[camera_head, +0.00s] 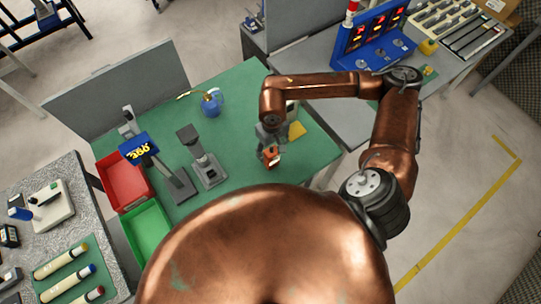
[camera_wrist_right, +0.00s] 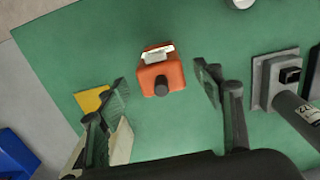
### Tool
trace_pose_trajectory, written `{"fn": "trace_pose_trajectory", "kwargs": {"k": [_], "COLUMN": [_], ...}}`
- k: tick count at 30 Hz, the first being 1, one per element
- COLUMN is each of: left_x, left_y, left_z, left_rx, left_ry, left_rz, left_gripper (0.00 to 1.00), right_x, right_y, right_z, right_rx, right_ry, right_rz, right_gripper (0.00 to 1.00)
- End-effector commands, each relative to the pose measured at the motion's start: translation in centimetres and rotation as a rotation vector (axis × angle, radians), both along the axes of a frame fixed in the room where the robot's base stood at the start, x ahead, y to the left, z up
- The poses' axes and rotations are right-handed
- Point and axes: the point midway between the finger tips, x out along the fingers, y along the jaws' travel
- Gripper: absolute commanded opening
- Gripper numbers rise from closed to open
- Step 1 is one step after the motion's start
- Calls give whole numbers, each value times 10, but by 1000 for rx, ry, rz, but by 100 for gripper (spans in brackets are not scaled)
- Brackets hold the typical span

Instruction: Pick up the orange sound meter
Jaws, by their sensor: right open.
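The orange sound meter (camera_head: 270,156) is on the green table top (camera_head: 240,90), near its right part in the head view. In the right wrist view the orange sound meter (camera_wrist_right: 161,75) has a pale face at one end and a dark round tip at the other. My right gripper (camera_wrist_right: 163,88) is open and empty, with one finger on each side of the meter in that view. Neither finger appears to touch it. In the head view my right gripper (camera_head: 268,138) is partly hidden by my arm. My left gripper is not in view.
A yellow object (camera_wrist_right: 92,100) and a pale block (camera_wrist_right: 120,143) lie by the left finger. A grey stand (camera_wrist_right: 275,82) is to the right. In the head view are a blue jug (camera_head: 212,103), a red tray (camera_head: 122,180) and a green tray (camera_head: 147,228).

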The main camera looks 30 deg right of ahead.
Motion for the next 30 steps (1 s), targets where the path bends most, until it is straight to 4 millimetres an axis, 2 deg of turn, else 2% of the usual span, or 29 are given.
{"fn": "trace_pose_trajectory", "kwargs": {"k": [3, 7, 12, 20, 25, 30], "left_x": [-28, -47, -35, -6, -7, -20], "left_y": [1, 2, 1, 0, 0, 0], "left_z": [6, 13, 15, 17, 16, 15], "left_rx": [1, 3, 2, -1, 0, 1], "left_ry": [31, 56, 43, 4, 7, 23], "left_rz": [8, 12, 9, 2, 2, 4], "left_gripper": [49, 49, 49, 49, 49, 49], "right_x": [-1, -2, -1, 0, 0, 0], "right_y": [0, 2, 2, 3, 3, 3], "right_z": [-13, -33, -49, -51, -51, -51], "right_rx": [2, 2, 2, 3, 3, 3], "right_ry": [4, 3, 1, 0, 1, 1], "right_rz": [-5, -5, -3, -1, -1, -1], "right_gripper": [61, 61, 61, 60, 48, 36]}}
